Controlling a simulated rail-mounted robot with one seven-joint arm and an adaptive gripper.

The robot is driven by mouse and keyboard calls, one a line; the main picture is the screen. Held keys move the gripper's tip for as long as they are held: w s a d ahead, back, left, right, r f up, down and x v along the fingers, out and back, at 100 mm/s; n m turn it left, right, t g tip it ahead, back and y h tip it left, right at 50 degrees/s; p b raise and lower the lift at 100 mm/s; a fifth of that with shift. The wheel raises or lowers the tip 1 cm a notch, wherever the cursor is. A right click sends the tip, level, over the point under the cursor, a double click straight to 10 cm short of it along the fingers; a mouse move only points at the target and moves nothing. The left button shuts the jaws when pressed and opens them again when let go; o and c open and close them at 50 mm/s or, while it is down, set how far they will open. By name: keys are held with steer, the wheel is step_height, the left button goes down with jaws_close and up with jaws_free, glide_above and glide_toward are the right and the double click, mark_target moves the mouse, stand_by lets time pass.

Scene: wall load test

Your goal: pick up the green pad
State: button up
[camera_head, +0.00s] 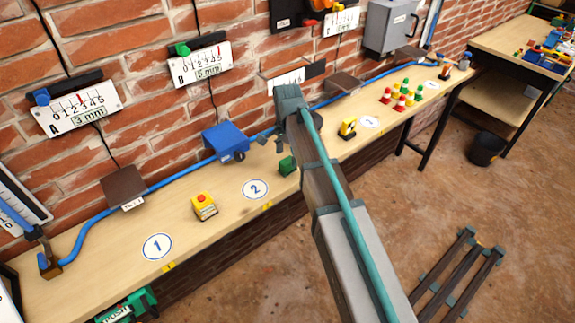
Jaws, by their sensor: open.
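The green pad (287,165) is a small dark green block on the wooden bench (225,205), just right of the round marker "2" (255,188). My arm reaches over the bench from the lower right. My gripper (282,146) points down just behind the pad in the picture and is open. It is partly hidden by my own arm. Whether it touches the pad cannot be told from this view; nothing shows between its fingers.
A blue device (225,141) stands behind at the left, a yellow box with a red button (204,206) further left. A yellow tool (348,128) and several coloured cones (402,102) stand to the right. A blue hose (180,178) runs along the brick wall.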

mark_target(288, 160)
steer(key=shift+w+f+p, duration=0.15)
steer(key=shift+f+p, duration=0.85)
steer(key=shift+f, duration=1.6)
steer(key=c, duration=1.3)
steer(key=shift+o, duration=0.2)
steer(key=shift+r, duration=0.2)
steer(key=shift+r+b, duration=0.55)
steer(key=s+d+r+b, duration=0.4)
steer(key=s+r, duration=0.7)
steer(key=s, duration=0.2)
steer(key=shift+s+r, duration=0.25)
